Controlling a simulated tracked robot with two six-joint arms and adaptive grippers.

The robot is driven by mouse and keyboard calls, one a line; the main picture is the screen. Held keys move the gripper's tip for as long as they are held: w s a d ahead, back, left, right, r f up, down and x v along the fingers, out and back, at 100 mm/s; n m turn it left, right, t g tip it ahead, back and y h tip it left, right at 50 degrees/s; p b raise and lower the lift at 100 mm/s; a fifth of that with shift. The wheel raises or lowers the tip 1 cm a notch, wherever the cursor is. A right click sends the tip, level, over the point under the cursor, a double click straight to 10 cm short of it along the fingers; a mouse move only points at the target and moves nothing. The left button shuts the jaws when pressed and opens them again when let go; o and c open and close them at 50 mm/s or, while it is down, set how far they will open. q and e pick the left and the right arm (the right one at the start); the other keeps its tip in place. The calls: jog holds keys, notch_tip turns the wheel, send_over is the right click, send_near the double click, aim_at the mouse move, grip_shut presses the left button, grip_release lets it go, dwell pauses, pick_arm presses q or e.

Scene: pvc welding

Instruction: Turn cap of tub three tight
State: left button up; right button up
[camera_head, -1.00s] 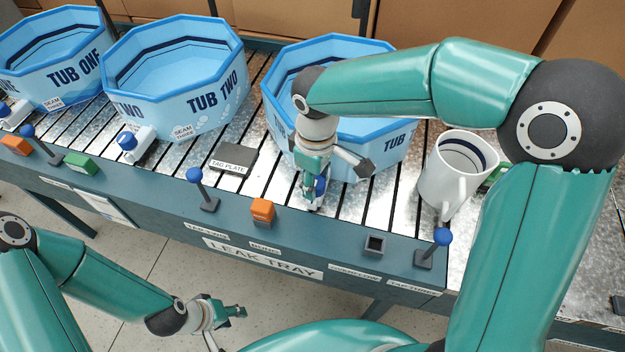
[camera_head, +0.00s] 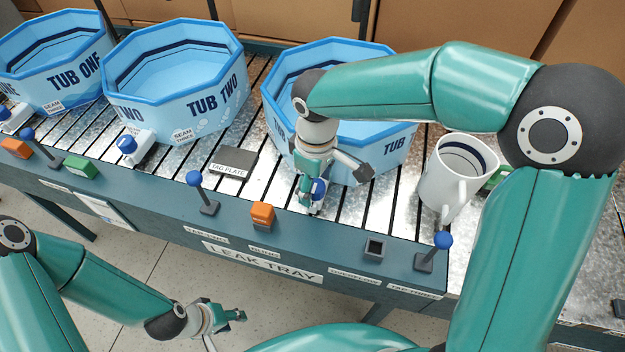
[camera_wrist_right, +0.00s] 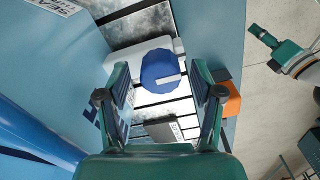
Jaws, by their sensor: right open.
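Tub three (camera_head: 386,150) is the light blue octagonal tub on the right of the tray, partly covered by my right arm. Its blue cap (camera_head: 318,187) sits on a white fitting low at its front. The cap also shows in the right wrist view (camera_wrist_right: 161,70), with a pale stripe on its face. My right gripper (camera_head: 312,196) is open at the cap; in the right wrist view the cap appears between and just beyond the fingertips, with gaps at both sides. My left gripper (camera_head: 238,315) hangs empty in front of the tray; its finger opening is unclear.
A white mug (camera_head: 456,172) stands right of tub three. A tag plate (camera_head: 234,161) lies left of it. Along the front rail are an orange block (camera_head: 262,214), a dark square socket (camera_head: 375,247) and blue-knobbed levers (camera_head: 443,240). Tub two (camera_head: 175,85) stands to the left.

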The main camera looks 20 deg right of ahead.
aim_at(315, 185)
jog(key=shift+r, duration=0.1)
notch_tip(315, 185, up, 12)
dwell(0.5)
jog(key=shift+f, duration=0.2)
